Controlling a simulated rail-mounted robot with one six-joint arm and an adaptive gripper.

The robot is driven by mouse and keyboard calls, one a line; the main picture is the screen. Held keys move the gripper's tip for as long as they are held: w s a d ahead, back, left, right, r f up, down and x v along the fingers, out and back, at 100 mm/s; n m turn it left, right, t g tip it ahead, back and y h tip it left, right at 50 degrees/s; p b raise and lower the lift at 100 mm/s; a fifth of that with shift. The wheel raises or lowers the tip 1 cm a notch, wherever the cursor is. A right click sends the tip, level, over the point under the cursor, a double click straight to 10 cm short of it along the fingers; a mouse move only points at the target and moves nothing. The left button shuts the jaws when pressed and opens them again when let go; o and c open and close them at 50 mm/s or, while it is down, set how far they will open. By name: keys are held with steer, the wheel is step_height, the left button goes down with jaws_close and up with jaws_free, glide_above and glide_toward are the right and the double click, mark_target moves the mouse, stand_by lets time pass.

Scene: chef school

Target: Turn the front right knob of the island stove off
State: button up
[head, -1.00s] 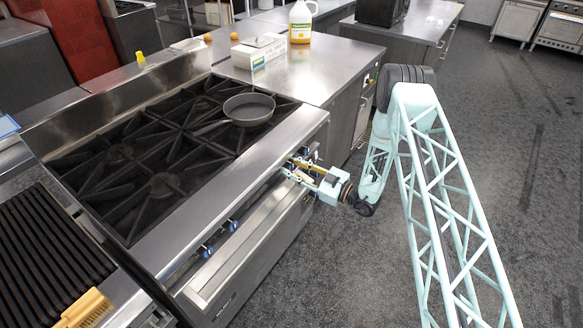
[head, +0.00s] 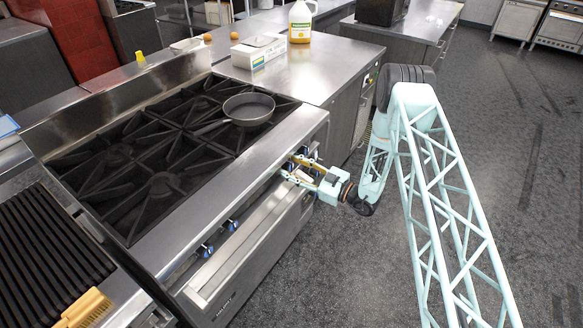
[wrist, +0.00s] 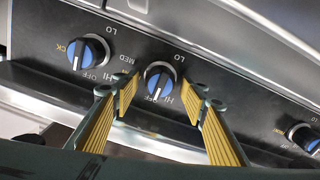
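The island stove (head: 215,185) has a steel front panel with blue-faced black knobs. My gripper (head: 298,168) is at the right end of that panel. In the wrist view my gripper (wrist: 160,98) is open, with a yellow-padded finger on each side of a knob (wrist: 160,80). I cannot tell whether either finger touches it. The knob's white mark points down in the picture, near upside-down OFF and HI lettering. Another knob (wrist: 88,52) is at the left, outside the fingers, and a third (wrist: 305,137) is at the right edge.
A pan (head: 249,109) sits on the stove's back right grates. An oven handle bar (head: 245,240) runs below the knobs. A counter (head: 330,65) with a white box and a jug adjoins the stove. The floor in front is clear.

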steer(key=shift+d, duration=0.15)
steer(key=v, duration=1.1)
steer(key=shift+s+d, duration=0.3)
stand_by(0.6)
